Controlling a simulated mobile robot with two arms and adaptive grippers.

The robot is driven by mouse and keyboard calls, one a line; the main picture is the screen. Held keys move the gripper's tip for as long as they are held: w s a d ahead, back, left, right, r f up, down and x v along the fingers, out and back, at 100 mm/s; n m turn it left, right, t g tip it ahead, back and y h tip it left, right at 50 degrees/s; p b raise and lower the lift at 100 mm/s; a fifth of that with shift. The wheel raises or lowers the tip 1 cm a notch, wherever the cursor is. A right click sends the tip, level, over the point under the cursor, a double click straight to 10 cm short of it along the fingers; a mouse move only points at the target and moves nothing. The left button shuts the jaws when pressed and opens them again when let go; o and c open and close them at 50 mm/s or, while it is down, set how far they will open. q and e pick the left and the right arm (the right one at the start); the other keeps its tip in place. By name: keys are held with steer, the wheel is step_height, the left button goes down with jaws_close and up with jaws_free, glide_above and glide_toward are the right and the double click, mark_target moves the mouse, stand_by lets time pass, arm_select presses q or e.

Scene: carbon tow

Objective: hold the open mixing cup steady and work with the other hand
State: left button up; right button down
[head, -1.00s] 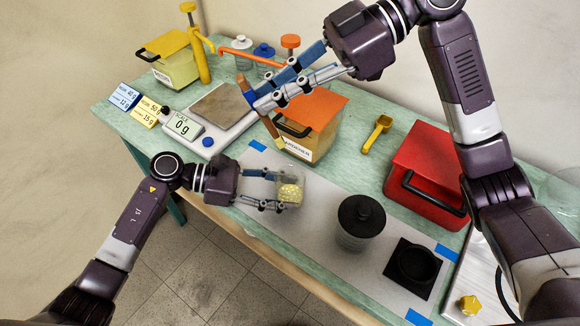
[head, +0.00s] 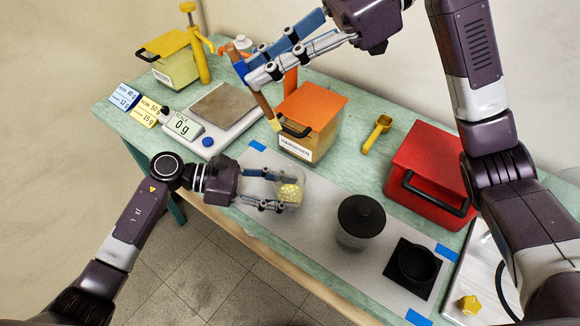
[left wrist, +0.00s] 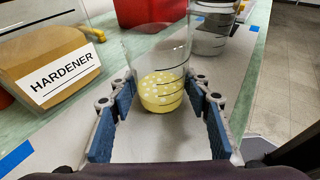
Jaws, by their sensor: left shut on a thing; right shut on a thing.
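My left gripper (head: 276,190) is shut around a clear open mixing cup (head: 302,182) over the grey-white mat. In the left wrist view the cup (left wrist: 160,55) stands between the two blue finger pads, with pale yellow liquid (left wrist: 163,97) dotted with lighter spots in its bottom. My right gripper (head: 246,76) is shut on a thin brown stick (head: 265,104) with a pale yellow lower tip. The stick is tilted and in the air, up and left of the cup, in front of the orange-lidded hardener box (head: 312,108). It is apart from the cup.
A scale (head: 225,108) reading 0 g stands left. A black-lidded jar (head: 358,222) and a black holder (head: 413,267) are right of the cup. A red box (head: 432,170) and a yellow scoop (head: 378,132) lie behind. The mat (head: 313,222) is bare around the cup.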

arm_select(q)
steer(key=o, duration=0.6)
steer(key=shift+o, duration=0.2)
arm_select(e)
steer(key=s+a, duration=0.7)
steer(key=s, duration=0.1)
steer(key=shift+a, duration=0.3)
arm_select(q)
steer(key=shift+r, duration=0.2)
arm_select(e)
steer(key=shift+s, duration=0.1)
arm_select(q)
steer(key=shift+r, duration=0.55)
steer(key=o, duration=0.6)
steer(key=shift+c, duration=0.2)
steer(key=shift+o, duration=0.4)
